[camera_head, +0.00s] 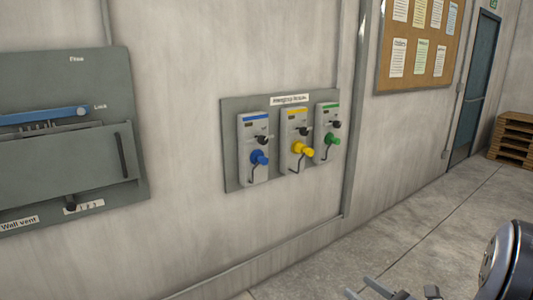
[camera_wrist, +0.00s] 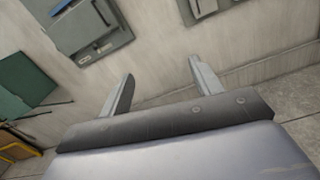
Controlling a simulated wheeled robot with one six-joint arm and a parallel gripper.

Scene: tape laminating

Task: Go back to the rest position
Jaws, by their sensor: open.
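My gripper (camera_wrist: 160,82) is open and empty in the wrist view, its two fingers apart with wall and floor behind them. In the head view my gripper (camera_head: 392,290) shows only partly at the bottom right edge, in front of the floor. It is apart from the wall and touches nothing that I can see. Part of my arm shows at the lower right corner of the head view.
A panel (camera_head: 230,150) with blue, yellow and green modules hangs on the wall. A grey wall vent (camera_head: 70,155) with a blue lever is at left. A notice board (camera_head: 380,62), a blue door (camera_head: 474,88) and wooden pallets (camera_head: 513,140) stand farther right. The floor (camera_head: 430,215) between is clear.

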